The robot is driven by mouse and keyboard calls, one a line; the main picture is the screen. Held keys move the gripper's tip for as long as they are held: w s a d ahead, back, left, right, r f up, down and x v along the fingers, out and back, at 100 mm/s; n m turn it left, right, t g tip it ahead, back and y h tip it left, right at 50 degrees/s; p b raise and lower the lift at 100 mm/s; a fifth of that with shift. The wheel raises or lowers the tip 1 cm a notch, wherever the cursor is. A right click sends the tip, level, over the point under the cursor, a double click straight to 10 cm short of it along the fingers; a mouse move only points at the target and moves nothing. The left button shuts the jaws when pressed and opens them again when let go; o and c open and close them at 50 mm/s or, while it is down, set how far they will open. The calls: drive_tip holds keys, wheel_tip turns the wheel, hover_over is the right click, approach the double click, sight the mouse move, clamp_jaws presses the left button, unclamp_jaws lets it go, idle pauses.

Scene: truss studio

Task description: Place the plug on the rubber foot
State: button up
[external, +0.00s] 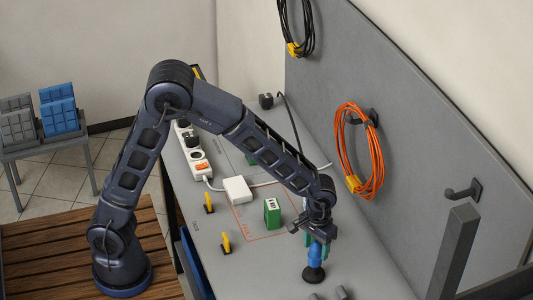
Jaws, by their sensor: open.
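My gripper (316,240) points down over the right front part of the grey bench, with its teal fingers open. A blue upright piece (316,254), which may be the plug, is between or just below the fingers. It stands on, or directly over, a black round base (313,274), which looks like the rubber foot. The fingers partly hide the top of the blue piece, and I cannot tell whether they touch it. A black plug-like piece (265,100) with a black cord lies at the far end of the bench.
A green block (272,213) stands inside an orange outline on the bench, near a white box (237,190) and a power strip (191,150). A grey panel with an orange cable coil (375,150) borders the right.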

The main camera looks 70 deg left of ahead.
wheel_tip(320, 180, up, 12)
drive_tip(key=s+a+r+m+t, duration=0.2)
drive_tip(key=s+a+r, duration=0.9)
drive_tip(key=s+a, duration=0.25)
drive_tip(key=s+a+m+t, duration=0.1)
drive_tip(key=s+a, duration=0.2)
drive_tip(key=s, duration=0.6)
drive_tip(key=s+a+m+t, duration=0.1)
drive_tip(key=s+a, duration=0.2)
drive_tip(key=s, duration=0.6)
drive_tip(key=shift+s+a+t, duration=0.3)
drive_tip(key=shift+s, duration=0.05)
